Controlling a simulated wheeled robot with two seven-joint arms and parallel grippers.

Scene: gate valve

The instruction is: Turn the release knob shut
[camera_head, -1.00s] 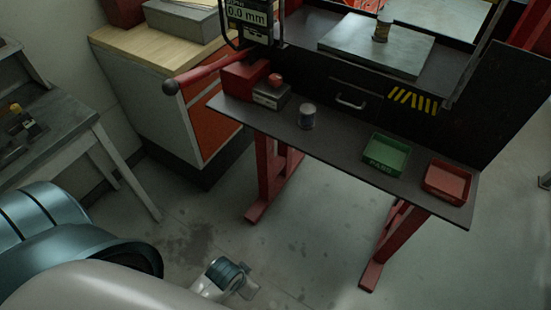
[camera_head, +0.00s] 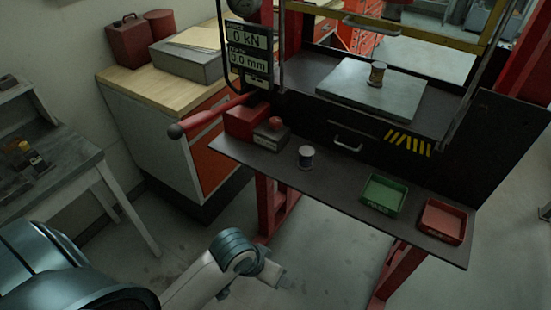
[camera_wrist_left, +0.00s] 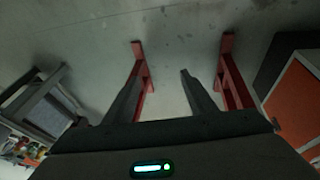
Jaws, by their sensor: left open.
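A red knob (camera_head: 275,122) tops a small grey-fronted box beside a red housing (camera_head: 245,120) on the press shelf in the head view. No label tells whether it is the release knob, and its turn position cannot be read. My left gripper (camera_head: 276,277) is low in front of the shelf, apart from the knob. In the left wrist view my left gripper (camera_wrist_left: 160,88) has its two fingers spread with nothing between them, facing the floor and the press legs. The knob is not visible there. My right gripper is not in view.
A red lever with a dark ball end (camera_head: 176,130) sticks out left from the press. A small can (camera_head: 305,157), a green tray (camera_head: 382,195) and a red tray (camera_head: 442,220) sit on the shelf (camera_head: 340,192). A wooden-topped cabinet (camera_head: 125,88) stands at left.

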